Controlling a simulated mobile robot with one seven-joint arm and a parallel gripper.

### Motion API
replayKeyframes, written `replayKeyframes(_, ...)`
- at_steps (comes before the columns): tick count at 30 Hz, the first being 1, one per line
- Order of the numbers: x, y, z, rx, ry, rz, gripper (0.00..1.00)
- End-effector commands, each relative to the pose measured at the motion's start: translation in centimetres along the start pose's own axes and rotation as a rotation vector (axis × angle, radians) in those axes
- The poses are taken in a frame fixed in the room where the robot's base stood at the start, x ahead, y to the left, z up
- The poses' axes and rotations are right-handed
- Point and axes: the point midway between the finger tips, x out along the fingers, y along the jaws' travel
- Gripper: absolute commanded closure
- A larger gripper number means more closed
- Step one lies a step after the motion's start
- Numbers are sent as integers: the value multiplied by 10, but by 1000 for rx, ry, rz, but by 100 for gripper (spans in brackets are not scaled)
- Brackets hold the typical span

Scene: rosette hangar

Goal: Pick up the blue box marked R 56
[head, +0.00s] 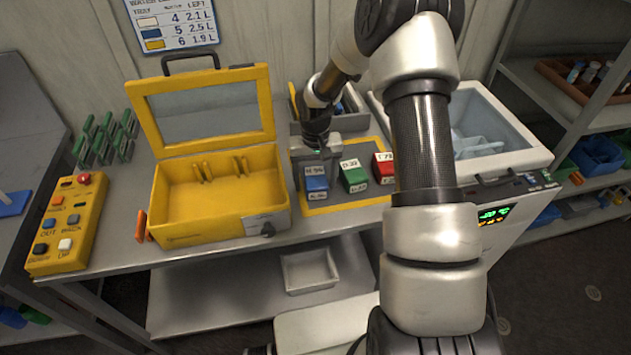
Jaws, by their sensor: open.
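The blue box (316,184) stands on a yellow-bordered grey mat (345,203) on the bench, at the left of a row of boxes. Its white top label is small and partly readable. My gripper (314,157) is open, pointing down at the blue box from behind and above. Its fingers are small and dark here, and I cannot tell whether they touch the box. A green box (353,178) stands just right of the blue one. A red box (383,167) stands further right, partly hidden by my arm.
An open yellow case (168,215) with a raised clear lid stands left of the mat. A grey bin (352,122) is behind. A white machine with a clear lid (500,125) is at right. A yellow button panel (68,225) is at far left.

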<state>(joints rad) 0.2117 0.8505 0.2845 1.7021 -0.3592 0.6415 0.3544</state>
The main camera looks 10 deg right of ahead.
Motion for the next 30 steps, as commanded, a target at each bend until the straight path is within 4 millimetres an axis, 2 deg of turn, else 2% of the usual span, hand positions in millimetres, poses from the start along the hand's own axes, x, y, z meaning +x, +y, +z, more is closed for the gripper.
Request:
replayKeyframes(5, 0, 0, 0, 0, 1, 0, 31)
replayKeyframes(8, 0, 0, 0, 0, 1, 0, 45)
replayKeyframes(14, 0, 0, 0, 0, 1, 0, 78)
replayKeyframes(23, -6, 0, -1, 0, 4, 1, 79)
replayKeyframes(26, -20, 1, -2, -1, 6, 1, 79)
replayKeyframes(30, -49, 1, -2, 0, 7, 1, 79)
